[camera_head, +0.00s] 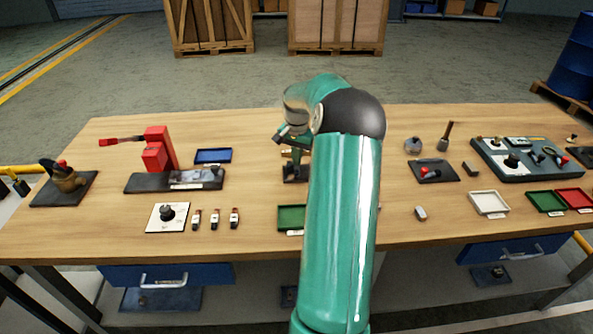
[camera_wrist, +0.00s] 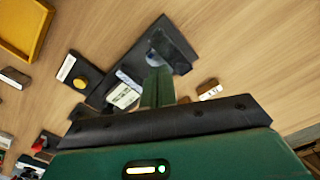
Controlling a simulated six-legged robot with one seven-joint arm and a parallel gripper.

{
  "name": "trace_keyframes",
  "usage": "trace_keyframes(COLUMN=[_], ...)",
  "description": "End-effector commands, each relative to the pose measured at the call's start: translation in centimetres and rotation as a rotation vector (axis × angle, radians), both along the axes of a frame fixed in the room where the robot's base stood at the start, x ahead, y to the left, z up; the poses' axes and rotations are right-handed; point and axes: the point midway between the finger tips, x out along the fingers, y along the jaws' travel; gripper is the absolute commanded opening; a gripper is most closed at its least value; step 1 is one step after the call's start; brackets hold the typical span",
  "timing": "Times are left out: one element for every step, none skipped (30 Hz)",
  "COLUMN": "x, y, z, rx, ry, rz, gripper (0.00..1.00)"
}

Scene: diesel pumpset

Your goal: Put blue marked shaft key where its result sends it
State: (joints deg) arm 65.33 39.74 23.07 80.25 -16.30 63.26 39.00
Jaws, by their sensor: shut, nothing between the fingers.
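My gripper (camera_wrist: 157,86) is shut and empty. In the wrist view its green fingers are over a dark fixture (camera_wrist: 178,48) with a round grey part and a white label; I cannot tell whether they touch it. In the head view my gripper (camera_head: 287,136) is above a small dark stand (camera_head: 295,173), partly hidden by my arm. Several small pieces lie on the bench, among them three tagged ones (camera_head: 214,219) at the left and a grey one (camera_head: 420,213) at the right. I cannot make out a blue mark on any piece, so the blue marked shaft key is not identifiable.
Trays are blue (camera_head: 213,155), green (camera_head: 291,218), white (camera_head: 488,203), another green (camera_head: 546,201) and red (camera_head: 575,198). A red press (camera_head: 158,150) stands left; a grey board with parts (camera_head: 531,172) lies right. The wrist view shows a yellow tray (camera_wrist: 40,40) and yellow button (camera_wrist: 81,82).

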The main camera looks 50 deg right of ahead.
Motion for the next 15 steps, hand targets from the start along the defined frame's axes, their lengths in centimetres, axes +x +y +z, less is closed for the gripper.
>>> trace_keyframes(x=[0.01, 0.01, 0.01, 0.01, 0.0, 0.01, 0.0, 0.0, 0.0, 0.0, 0.0, 0.0, 0.0, 0.0, 0.01], y=[0.01, 0.02, 0.01, 0.01, 0.01, 0.0, 0.0, 0.0, 0.0, 0.0, 0.0, 0.0, 0.01, 0.01, 0.01], z=[-0.11, -0.16, -0.23, -0.29, -0.34, -0.42, -0.47, -0.52, -0.6, -0.65, -0.7, -0.78, -0.83, -0.88, -0.95], rx=[0.0, 0.001, 0.0, 0.0, 0.0, 0.0, 0.0, 0.0, 0.0, 0.0, 0.0, 0.0, 0.001, 0.001, 0.001], ry=[0.0, 0.0, 0.0, 0.0, 0.0, 0.0, 0.0, 0.0, 0.0, 0.0, 0.0, 0.0, 0.0, 0.0, 0.0], rz=[0.0, 0.0, 0.0, 0.0, 0.0, 0.0, 0.0, 0.0, 0.0, 0.0, 0.0, 0.0, 0.0, 0.0, 0.0], gripper=[0.0, 0.0, 0.0, 0.0, 0.0, 0.0, 0.0, 0.0, 0.0, 0.0, 0.0, 0.0, 0.0, 0.0, 0.0])
